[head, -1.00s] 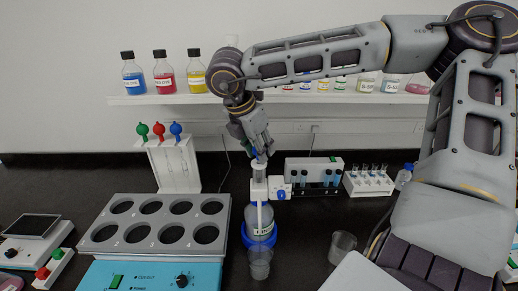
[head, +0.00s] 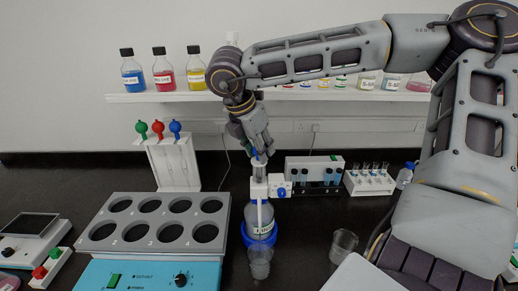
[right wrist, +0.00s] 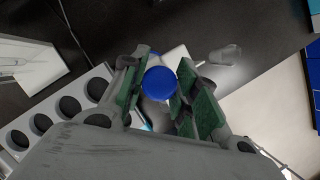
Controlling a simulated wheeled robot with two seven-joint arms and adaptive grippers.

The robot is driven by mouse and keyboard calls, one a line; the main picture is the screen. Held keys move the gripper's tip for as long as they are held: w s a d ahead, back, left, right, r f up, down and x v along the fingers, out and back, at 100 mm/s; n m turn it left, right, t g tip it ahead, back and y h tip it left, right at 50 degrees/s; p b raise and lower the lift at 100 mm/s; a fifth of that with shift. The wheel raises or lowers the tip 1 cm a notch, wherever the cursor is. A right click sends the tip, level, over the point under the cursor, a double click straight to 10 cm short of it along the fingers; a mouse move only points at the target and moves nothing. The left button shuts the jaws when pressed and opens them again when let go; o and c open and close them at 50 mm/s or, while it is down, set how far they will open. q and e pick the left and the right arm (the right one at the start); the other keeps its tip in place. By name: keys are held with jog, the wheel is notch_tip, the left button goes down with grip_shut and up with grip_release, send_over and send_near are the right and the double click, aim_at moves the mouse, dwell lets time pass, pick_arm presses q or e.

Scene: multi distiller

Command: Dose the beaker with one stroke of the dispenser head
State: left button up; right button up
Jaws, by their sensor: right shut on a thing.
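The dispenser bottle (head: 260,231), clear with a blue collar, stands upright on the bench with a white dispenser head (head: 258,190) on top. A clear beaker (head: 260,266) stands in front of it, below the spout. My right gripper (head: 259,154) is above the head, shut on its blue top knob. In the right wrist view the round blue knob (right wrist: 160,83) sits between the two finger pads (right wrist: 156,92). Any liquid in the beaker is too unclear to tell. My left gripper is not in view.
A second beaker (head: 343,243) stands to the right. A heating block (head: 155,224) with several wells is at left. A stand with coloured bulbs (head: 174,163), a grey-white device (head: 313,172) and a vial rack (head: 368,183) stand behind. Bottles line the shelf (head: 200,98).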

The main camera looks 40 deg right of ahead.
jog(key=shift+f, duration=0.1)
jog(key=o, duration=1.1)
jog(key=shift+v, duration=6)
